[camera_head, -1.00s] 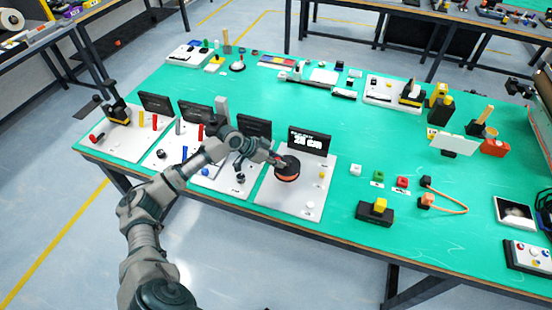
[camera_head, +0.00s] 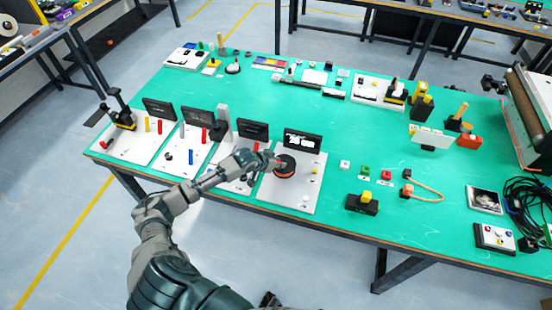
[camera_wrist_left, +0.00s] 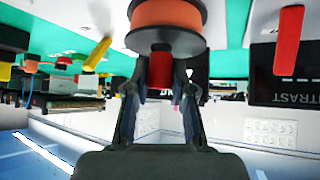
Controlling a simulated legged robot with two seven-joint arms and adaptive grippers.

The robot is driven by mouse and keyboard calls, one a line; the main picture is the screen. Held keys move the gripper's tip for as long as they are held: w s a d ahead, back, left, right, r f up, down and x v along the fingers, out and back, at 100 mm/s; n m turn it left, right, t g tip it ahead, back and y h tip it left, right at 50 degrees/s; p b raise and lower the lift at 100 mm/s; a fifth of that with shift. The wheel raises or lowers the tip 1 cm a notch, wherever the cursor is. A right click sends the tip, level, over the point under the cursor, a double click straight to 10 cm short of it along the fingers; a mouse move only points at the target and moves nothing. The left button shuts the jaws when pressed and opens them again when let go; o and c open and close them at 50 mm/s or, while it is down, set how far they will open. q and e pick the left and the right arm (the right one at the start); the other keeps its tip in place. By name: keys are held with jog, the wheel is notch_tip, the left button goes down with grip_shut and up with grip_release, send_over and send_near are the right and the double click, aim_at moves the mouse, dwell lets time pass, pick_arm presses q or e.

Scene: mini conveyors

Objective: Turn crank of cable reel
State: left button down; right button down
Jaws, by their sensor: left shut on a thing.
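The cable reel (camera_head: 284,170) is a round dark drum with an orange winding, on a white panel (camera_head: 297,196) with a black display (camera_head: 303,140) behind it. My left gripper (camera_head: 275,161) reaches in from the left at the reel's upper left edge. It is shut on the small red crank handle of the reel. In the left wrist view, the fingers of my left gripper (camera_wrist_left: 160,82) stand on either side of the red handle (camera_wrist_left: 159,78), just below the orange and black reel (camera_wrist_left: 167,14). The handle is partly hidden by the fingers. My right gripper is not in view.
More white panels (camera_head: 128,147) with levers and displays stand to the left. Small coloured blocks and a black box (camera_head: 361,206) lie to the right. Green tabletop is clear behind the display.

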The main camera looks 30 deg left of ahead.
aim_at(287, 162)
pick_arm(q)
jog(key=n+y+p, duration=0.1)
jog(key=p, duration=0.1)
jog(key=d+n+y+p, duration=0.1)
jog(key=p, duration=0.1)
jog(key=d+n+y+p, duration=0.1)
jog(key=n+p, duration=0.1)
jog(key=p, duration=0.1)
jog(key=shift+r, duration=0.25)
jog(key=shift+w+d+f+n+y+p, duration=0.1)
jog(key=shift+d+n+y+p, duration=0.2)
jog(key=shift+n+y+p, duration=0.5)
jog(key=n, duration=0.1)
jog(key=n+y, duration=0.1)
jog(key=shift+w+d+f+n+y+p, duration=0.15)
jog(key=shift+w+d+n+y+p, duration=0.15)
jog(key=shift+d+n, duration=0.1)
jog(key=shift+w+d+n+g+y, duration=0.15)
jog(key=shift+n+g+y, duration=0.25)
jog(key=shift+n, duration=0.25)
jog(key=shift+w+d+n+g+y, duration=0.1)
jog(key=shift+n+g+y, duration=0.2)
jog(key=shift+n+y, duration=0.3)
jog(key=shift+w+n, duration=0.15)
jog(key=shift+n, duration=0.1)
jog(key=c, duration=1)
grip_release()
jog(key=shift+a, duration=0.1)
